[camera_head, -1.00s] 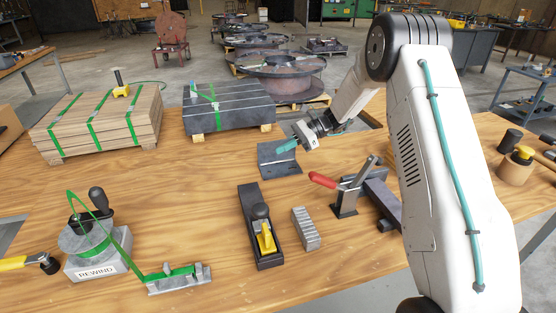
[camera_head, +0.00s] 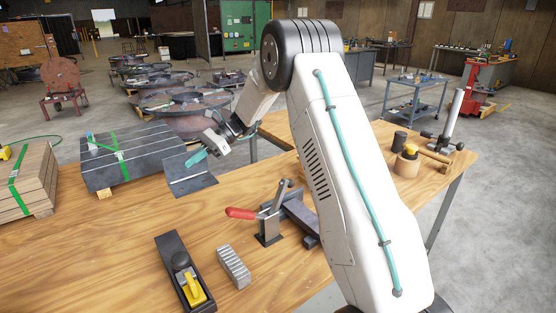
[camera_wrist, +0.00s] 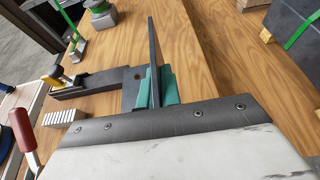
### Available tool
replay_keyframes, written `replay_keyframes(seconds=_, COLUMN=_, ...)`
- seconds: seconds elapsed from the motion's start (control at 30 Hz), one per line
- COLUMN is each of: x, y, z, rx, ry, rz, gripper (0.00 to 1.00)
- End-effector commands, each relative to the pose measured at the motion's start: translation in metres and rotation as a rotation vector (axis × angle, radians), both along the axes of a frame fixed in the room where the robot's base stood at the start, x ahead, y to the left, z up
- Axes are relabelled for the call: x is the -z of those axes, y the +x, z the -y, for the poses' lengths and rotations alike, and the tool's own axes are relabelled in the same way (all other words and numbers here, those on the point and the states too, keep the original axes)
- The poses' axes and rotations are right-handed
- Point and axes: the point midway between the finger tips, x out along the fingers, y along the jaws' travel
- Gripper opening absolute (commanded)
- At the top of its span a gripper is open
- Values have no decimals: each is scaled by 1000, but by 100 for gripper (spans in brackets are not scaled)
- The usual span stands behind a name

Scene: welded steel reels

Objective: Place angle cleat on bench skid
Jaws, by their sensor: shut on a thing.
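The angle cleat (camera_head: 195,184) is a dark grey bent plate. My gripper (camera_head: 196,158), with teal fingertips, is shut on its upright flange. In the wrist view the teal fingertips (camera_wrist: 157,88) pinch the cleat's upright flange (camera_wrist: 153,50), seen edge-on; a flat flange with a hole shows to its left. The cleat appears a little above the bench, and its upper left edge overlaps the dark stack in the head view. That dark slab stack (camera_head: 128,160), green-strapped on wooden blocks, may be the bench skid; I cannot tell for sure. Its far right corner is partly hidden.
A green-strapped timber stack (camera_head: 25,180) stands at the left. A red-handled toggle clamp (camera_head: 268,225), a black hand plane (camera_head: 178,270) and a ribbed block (camera_head: 233,267) stand nearer. A mallet (camera_head: 428,152) lies to the right. Bare wood lies left of the clamp.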

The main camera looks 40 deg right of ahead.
Motion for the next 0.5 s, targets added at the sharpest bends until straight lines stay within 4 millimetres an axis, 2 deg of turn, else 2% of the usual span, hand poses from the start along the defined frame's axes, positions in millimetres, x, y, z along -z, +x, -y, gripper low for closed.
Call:
replay_keyframes(seconds=0.17, x=-6, y=1, z=20, rx=31, ry=1, rz=4, gripper=0)
replay_keyframes(seconds=0.27, x=-17, y=1, z=44, rx=68, ry=0, rz=5, gripper=0)
replay_keyframes(seconds=0.37, x=-31, y=-5, z=77, rx=122, ry=0, rz=5, gripper=0)
replay_keyframes(seconds=0.5, x=-52, y=-23, z=129, rx=224, ry=0, rz=4, gripper=0)
